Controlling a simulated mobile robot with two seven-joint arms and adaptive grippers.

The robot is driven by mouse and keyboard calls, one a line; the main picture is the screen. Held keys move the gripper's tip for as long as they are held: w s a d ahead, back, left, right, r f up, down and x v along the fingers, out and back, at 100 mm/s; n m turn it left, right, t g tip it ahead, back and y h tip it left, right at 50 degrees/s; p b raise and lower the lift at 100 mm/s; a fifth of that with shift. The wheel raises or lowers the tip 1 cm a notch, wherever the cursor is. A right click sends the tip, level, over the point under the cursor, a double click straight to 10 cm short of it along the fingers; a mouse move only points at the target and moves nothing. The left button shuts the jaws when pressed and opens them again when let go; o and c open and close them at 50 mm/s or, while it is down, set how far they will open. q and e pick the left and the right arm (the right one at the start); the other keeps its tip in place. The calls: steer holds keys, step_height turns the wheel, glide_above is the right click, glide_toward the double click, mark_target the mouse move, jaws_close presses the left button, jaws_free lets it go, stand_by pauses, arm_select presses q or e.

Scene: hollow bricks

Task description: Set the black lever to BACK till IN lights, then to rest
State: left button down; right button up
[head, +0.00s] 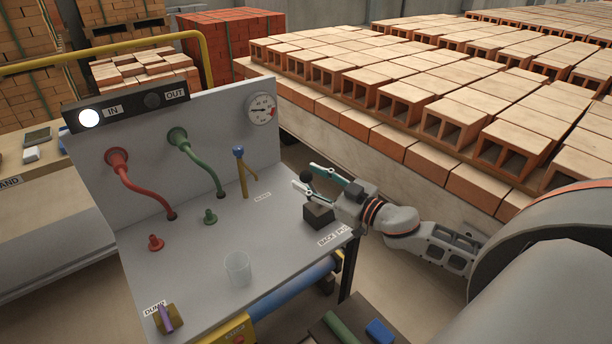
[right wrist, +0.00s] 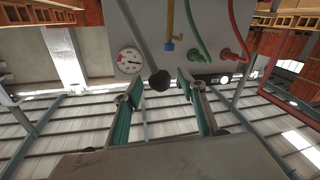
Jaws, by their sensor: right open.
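The black lever has a round knob (head: 307,176) above a dark block base (head: 318,213) at the right end of the grey panel. A label reading BACK (head: 327,240) lies in front of the base. My right gripper (head: 310,179) is open, its teal-padded fingers on either side of the knob. In the right wrist view the knob (right wrist: 159,82) shows between the two spread fingertips (right wrist: 162,88); I cannot tell whether either touches it. The IN lamp (head: 89,118) glows white. The OUT lamp (head: 152,100) is dark. My left gripper is not in view.
A red hose (head: 137,185), a green hose (head: 202,166) and a yellow pipe with a blue top (head: 242,172) stand left of the lever. A clear cup (head: 237,269) stands on the panel. Bricks on a long bed (head: 400,165) lie behind my right arm.

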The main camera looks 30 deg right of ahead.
steer(key=shift+x, duration=0.8)
